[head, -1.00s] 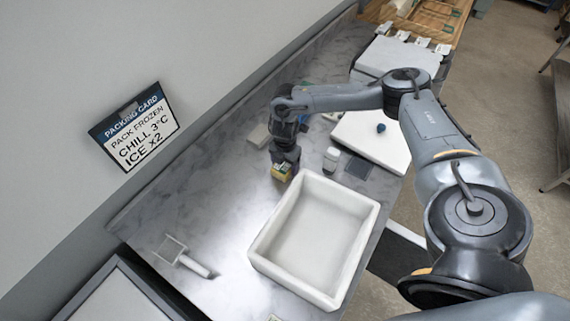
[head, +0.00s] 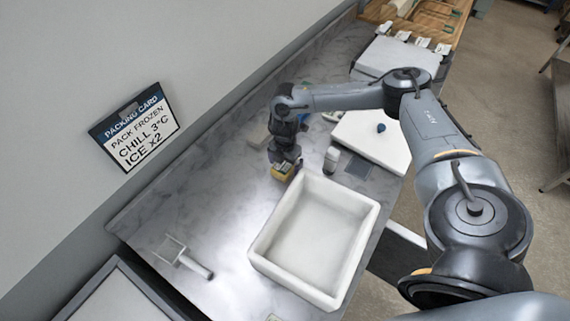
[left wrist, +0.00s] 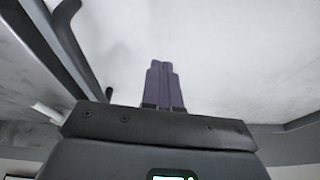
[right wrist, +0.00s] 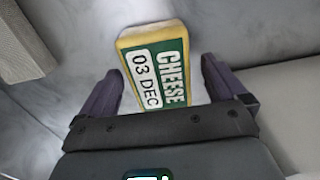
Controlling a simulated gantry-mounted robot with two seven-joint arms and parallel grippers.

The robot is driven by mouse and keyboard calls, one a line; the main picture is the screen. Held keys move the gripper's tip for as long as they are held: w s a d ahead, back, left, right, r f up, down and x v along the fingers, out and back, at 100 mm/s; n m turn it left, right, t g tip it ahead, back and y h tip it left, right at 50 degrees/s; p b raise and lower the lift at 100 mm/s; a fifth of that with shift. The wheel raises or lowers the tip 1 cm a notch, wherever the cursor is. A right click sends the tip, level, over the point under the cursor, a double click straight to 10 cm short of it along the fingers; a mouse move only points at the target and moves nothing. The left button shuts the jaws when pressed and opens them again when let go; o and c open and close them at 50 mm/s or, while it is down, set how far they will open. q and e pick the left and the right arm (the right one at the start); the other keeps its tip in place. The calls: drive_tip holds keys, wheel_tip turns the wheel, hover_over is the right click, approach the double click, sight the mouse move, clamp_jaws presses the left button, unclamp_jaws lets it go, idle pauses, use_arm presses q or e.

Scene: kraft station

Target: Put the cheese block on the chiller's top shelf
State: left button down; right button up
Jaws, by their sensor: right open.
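The cheese block (right wrist: 158,62) is yellow with a green label reading "CHEESE" and "03 DEC". It lies on the grey marbled counter, and in the head view the block (head: 281,174) is just left of the white tub's far corner. My right gripper (right wrist: 160,72) is open, its fingers on either side of the block's near part; I cannot tell whether they touch it. In the head view my right gripper (head: 287,161) is low over the block and partly hides it. My left gripper (left wrist: 161,68) shows only in the left wrist view, fingers together and empty. I cannot clearly identify the chiller or its top shelf.
The empty white tub (head: 312,236) stands close beside the block. A small bottle (head: 331,160) and a dark flat pad (head: 359,168) are to the right.

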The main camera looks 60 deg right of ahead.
sight(285, 163)
use_arm(q)
wheel_tip(285, 163, up, 2)
drive_tip(key=shift+d+r+p, duration=0.1)
drive_tip(key=shift+d+p, duration=0.05)
drive_tip(key=shift+p, duration=0.9)
drive_tip(key=shift+r+p, duration=0.5)
use_arm(e)
wheel_tip(285, 163, up, 12)
drive_tip(key=shift+f, duration=0.15)
